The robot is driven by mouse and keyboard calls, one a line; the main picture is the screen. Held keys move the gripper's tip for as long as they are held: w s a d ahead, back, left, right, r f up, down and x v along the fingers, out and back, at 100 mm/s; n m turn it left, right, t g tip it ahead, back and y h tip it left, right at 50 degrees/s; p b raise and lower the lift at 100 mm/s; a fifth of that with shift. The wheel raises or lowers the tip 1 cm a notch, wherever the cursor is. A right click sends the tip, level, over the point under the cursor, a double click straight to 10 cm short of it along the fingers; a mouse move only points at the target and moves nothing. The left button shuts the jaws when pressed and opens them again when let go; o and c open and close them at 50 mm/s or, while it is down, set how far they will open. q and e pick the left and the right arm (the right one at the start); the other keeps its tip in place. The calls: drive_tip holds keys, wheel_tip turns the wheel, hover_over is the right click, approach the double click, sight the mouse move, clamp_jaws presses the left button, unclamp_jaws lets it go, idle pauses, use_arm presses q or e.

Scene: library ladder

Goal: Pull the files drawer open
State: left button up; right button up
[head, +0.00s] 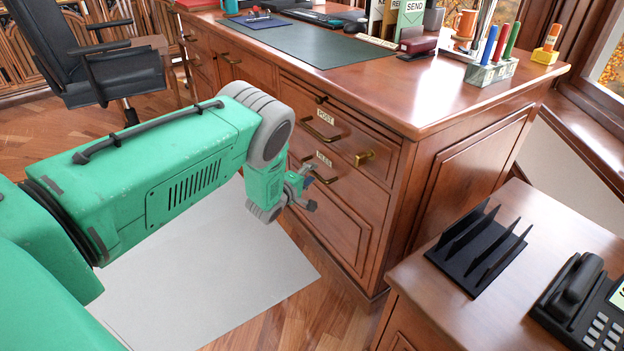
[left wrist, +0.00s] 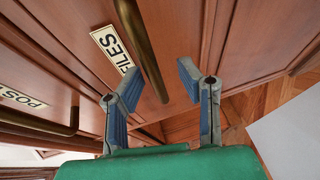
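The files drawer (head: 345,190) is the lower labelled drawer in the wooden desk and looks closed. Its FILES label (left wrist: 113,48) and brass bar handle (left wrist: 142,50) show in the left wrist view; the handle also shows in the head view (head: 322,177). My left gripper (head: 307,192) is near the drawer front, just left of the handle in the head view. In the left wrist view its blue-padded fingers (left wrist: 157,84) are spread apart, with the handle's end showing between them. I cannot tell whether they touch it. My right gripper is in neither view.
The POST drawer (head: 350,138) with its own handle (head: 320,131) sits above. A small brass knob (head: 365,157) sticks out right of the handles. A side cabinet with a black rack (head: 478,250) and telephone (head: 585,300) stands at right. Floor before the drawers looks clear.

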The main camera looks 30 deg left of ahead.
use_arm(q)
drive_tip(key=shift+w, duration=0.35)
drive_tip(key=shift+w+d+r, duration=0.1)
drive_tip(key=shift+w+d, duration=0.05)
drive_tip(key=shift+d, duration=0.15)
clamp_jaws()
drive_tip(key=shift+a, duration=0.15)
